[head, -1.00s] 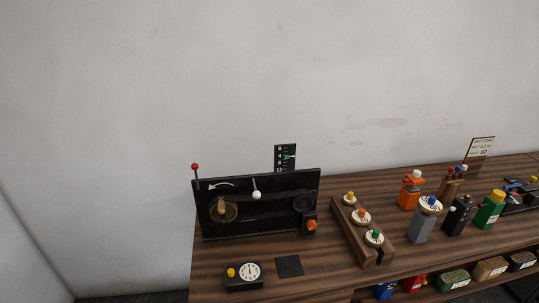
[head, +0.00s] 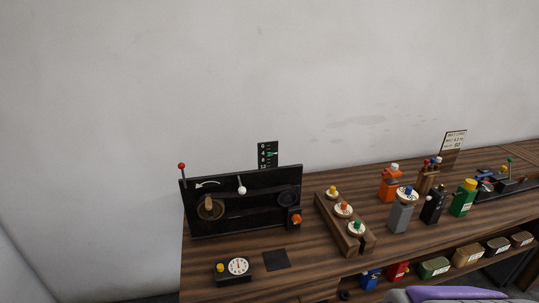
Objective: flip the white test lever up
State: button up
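The white test lever (head: 242,190) has a white ball knob and a short stem. It is on the upright black panel (head: 245,220) at the left end of the wooden bench. The stem runs up from the knob, so the knob hangs low. To its left are a white curved arrow and a brass wheel (head: 210,207) with a wooden handle. To its right is a dark pulley (head: 290,198). My gripper is not in view, and nothing touches the lever.
A red-knobbed rod (head: 182,167) rises at the panel's left edge. An orange knob (head: 296,219) sits at its lower right. A dial box (head: 233,270) and a dark pad (head: 276,260) lie in front. A wooden block with dials (head: 345,226) and several bottles stand to the right.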

aim_at(241, 190)
jog(key=j, duration=1.35)
jog(key=k, duration=0.05)
